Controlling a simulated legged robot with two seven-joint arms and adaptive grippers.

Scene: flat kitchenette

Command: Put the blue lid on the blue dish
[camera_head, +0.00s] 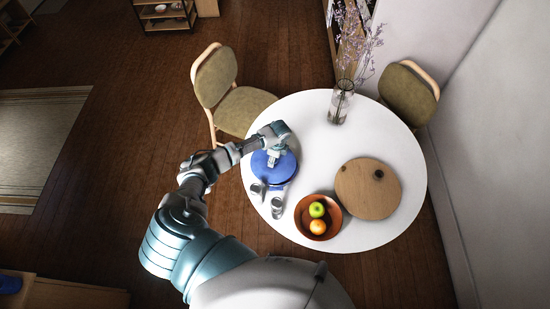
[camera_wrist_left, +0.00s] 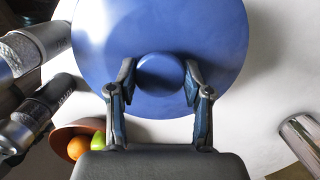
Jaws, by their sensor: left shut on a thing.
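The blue lid (camera_head: 262,170) is a round disc seen from above near the table's left edge. In the left wrist view the lid (camera_wrist_left: 215,30) fills the upper middle, with its round knob (camera_wrist_left: 160,72) between my fingers. My left gripper (camera_head: 275,157) is over the lid from above. In the wrist view the left gripper (camera_wrist_left: 160,80) is shut on the knob, a finger on each side. The blue dish cannot be told apart from the lid. A blue edge shows at the lid's near side, but whether it is the dish is unclear. My right gripper is not in view.
Two grey cylindrical items (camera_head: 277,206) stand close in front of the lid on the white round table (camera_head: 310,130). A brown bowl (camera_head: 336,224) with fruit and a round wooden board (camera_head: 368,205) lie to the right. A glass vase (camera_head: 340,105) stands at the back.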

